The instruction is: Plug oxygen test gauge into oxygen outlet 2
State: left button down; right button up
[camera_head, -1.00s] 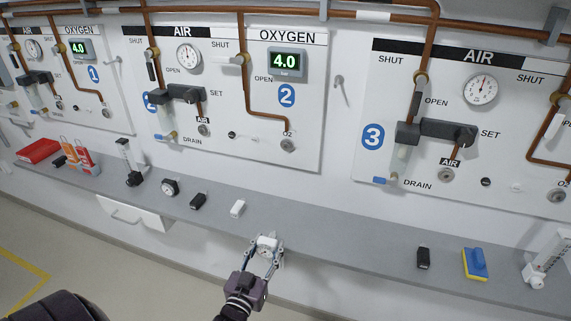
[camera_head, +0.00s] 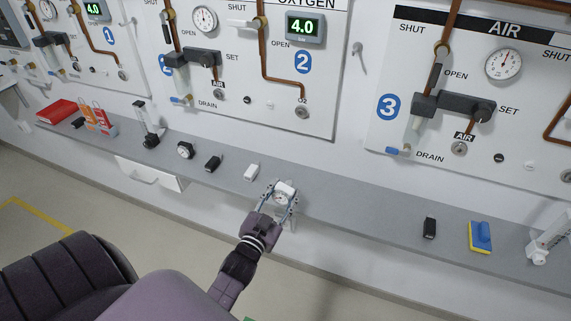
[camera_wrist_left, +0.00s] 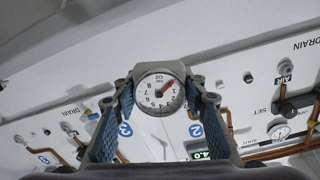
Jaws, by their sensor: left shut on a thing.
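My left gripper (camera_head: 278,194) is shut on the oxygen test gauge (camera_head: 284,190), a small white gauge with a round dial. In the left wrist view the gauge (camera_wrist_left: 160,92) sits between the two fingers, its dial marked O2 and its red needle visible. The gripper holds it over the front part of the grey shelf. Oxygen outlet 2 (camera_head: 302,112) is a round metal fitting at the lower right of panel 2, below a copper pipe, above and beyond the gauge and apart from it. My right gripper is not in view.

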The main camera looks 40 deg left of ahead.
pick_arm(q)
jog(key=w+a+r+m+p, duration=0.2)
jog(key=w+r+m+p, duration=0.15)
jog(key=r, duration=0.35)
jog(key=w+a+r+m+p, duration=0.2)
jog(key=r+m, duration=0.3)
jog(key=r, duration=0.3)
jog(key=shift+y, duration=0.3)
jog(key=x, duration=0.2)
jog(key=b+x, duration=0.1)
jog(key=x, duration=0.3)
jog(key=shift+d+f, duration=0.15)
jog(key=shift+d, duration=0.15)
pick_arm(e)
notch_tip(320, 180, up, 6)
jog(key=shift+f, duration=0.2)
pick_arm(q)
jog(key=shift+w, duration=0.15)
jog(key=shift+b+x, duration=0.5)
jog(key=shift+x, duration=0.7)
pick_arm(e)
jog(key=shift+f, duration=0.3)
pick_arm(q)
jog(key=c, duration=1.1)
grip_release()
